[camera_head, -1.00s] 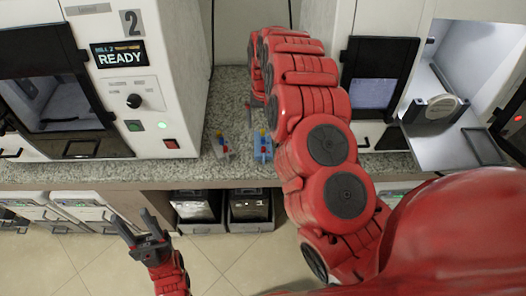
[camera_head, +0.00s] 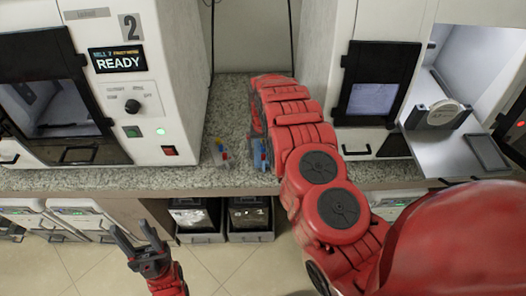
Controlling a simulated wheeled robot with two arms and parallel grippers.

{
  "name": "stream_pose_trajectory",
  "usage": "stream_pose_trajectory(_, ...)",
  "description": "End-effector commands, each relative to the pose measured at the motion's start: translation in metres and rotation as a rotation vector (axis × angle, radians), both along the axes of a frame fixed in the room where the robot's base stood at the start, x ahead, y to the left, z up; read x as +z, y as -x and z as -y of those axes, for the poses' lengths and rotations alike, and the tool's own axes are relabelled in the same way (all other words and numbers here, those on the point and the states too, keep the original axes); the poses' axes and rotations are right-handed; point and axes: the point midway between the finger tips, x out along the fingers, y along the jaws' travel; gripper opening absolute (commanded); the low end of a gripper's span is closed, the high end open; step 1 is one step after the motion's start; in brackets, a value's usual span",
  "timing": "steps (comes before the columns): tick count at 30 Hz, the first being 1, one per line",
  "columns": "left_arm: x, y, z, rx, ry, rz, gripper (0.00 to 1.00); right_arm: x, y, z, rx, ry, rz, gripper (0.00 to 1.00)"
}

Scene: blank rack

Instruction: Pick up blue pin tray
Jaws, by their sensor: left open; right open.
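The blue pin tray (camera_head: 260,155) lies on the speckled counter, left of my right forearm, which partly covers it. Small colored pins show on it, but they are too small to make out well. A greyish tray (camera_head: 220,155) with red, yellow and blue pieces lies to its left, apart from it. My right arm (camera_head: 290,120) reaches over the counter beside the blue tray; its gripper is hidden behind the arm. My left gripper (camera_head: 130,232) is open and empty, low in front of the counter and far from the tray.
A white machine (camera_head: 130,75) reading READY stands left of the trays. Another white machine (camera_head: 375,75) stands at right, with an open chamber and a metal shelf (camera_head: 450,155) jutting out. Dark bins (camera_head: 250,217) sit under the counter (camera_head: 100,180). The counter's middle strip is narrow.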

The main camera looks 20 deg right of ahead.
Motion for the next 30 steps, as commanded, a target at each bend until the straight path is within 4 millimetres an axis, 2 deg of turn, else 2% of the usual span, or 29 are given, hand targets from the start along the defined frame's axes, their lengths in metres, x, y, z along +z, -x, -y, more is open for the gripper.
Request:
stream_pose_trajectory(6,0.0001,0.0000,0.0000,0.000,0.000,0.000,0.50,-0.0023,0.0006,-0.0002,0.001,0.000,-0.001,1.00)
stream_pose_trajectory(7,0.0001,0.0000,0.0000,0.000,0.000,0.000,0.50,-0.0022,0.0005,-0.0003,0.001,0.000,-0.001,0.96)
stream_pose_trajectory(20,0.0000,0.0000,0.0000,0.000,0.000,0.000,0.50,-0.0021,0.0007,-0.0002,0.001,-0.001,-0.002,0.19)
stream_pose_trajectory(30,-0.0010,0.0000,0.0001,0.000,0.000,0.000,0.50,0.0008,-0.0001,-0.0004,0.000,-0.001,0.000,0.17)
